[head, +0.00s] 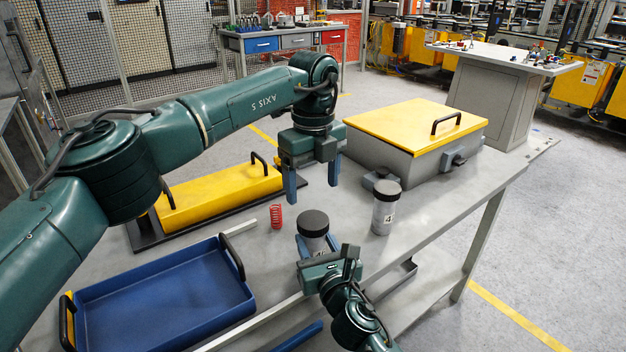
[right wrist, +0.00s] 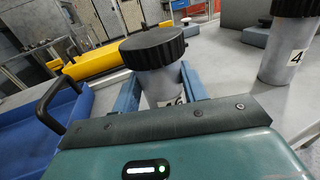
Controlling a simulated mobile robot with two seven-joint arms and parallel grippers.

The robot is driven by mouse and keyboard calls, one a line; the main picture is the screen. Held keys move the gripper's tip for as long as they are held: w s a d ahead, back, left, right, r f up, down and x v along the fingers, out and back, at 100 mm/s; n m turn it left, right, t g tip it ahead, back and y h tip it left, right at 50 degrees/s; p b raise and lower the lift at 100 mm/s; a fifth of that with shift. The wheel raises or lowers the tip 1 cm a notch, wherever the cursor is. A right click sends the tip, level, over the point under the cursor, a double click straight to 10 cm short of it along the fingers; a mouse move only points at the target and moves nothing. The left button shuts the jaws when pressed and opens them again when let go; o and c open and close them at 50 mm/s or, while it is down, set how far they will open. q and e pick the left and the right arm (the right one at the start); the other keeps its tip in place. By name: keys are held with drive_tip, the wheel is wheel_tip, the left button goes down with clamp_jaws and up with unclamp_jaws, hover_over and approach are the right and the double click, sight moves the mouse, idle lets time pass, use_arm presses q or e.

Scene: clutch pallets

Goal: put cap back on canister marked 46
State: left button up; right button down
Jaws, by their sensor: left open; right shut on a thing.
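A grey canister (right wrist: 160,85) with a partly hidden label that seems to read 46 stands between the fingers of my right gripper (head: 318,258), which is shut on it. A ribbed black cap (head: 313,221) sits on top of this canister; in the right wrist view the cap (right wrist: 153,46) looks slightly tilted, and I cannot tell whether it is seated. My left gripper (head: 303,185) is open and empty, above the table behind the capped canister, apart from it. A second grey canister (head: 383,216) with a black cap stands to the right; its label shows a 4.
A red spring (head: 276,217) stands left of the held canister. A blue tray (head: 165,292) lies at front left, a yellow block (head: 220,190) behind it. A grey box with a yellow lid (head: 415,125) stands at back right. Bare table (head: 440,205) lies right of the second canister.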

sight(313, 220)
use_arm(q)
drive_tip(key=shift+f, duration=0.1)
drive_tip(key=shift+f, duration=3.95)
drive_tip(key=shift+c, duration=0.2)
drive_tip(key=c, duration=1)
drive_tip(key=shift+o, duration=0.2)
drive_tip(key=m, duration=0.5)
drive_tip(key=shift+m, duration=0.3)
drive_tip(key=m, duration=0.6)
drive_tip(key=shift+m, duration=0.3)
drive_tip(key=m, duration=0.6)
drive_tip(key=shift+m, duration=0.3)
drive_tip(key=m, duration=0.5)
drive_tip(key=shift+m, duration=0.3)
drive_tip(key=o, duration=1.1)
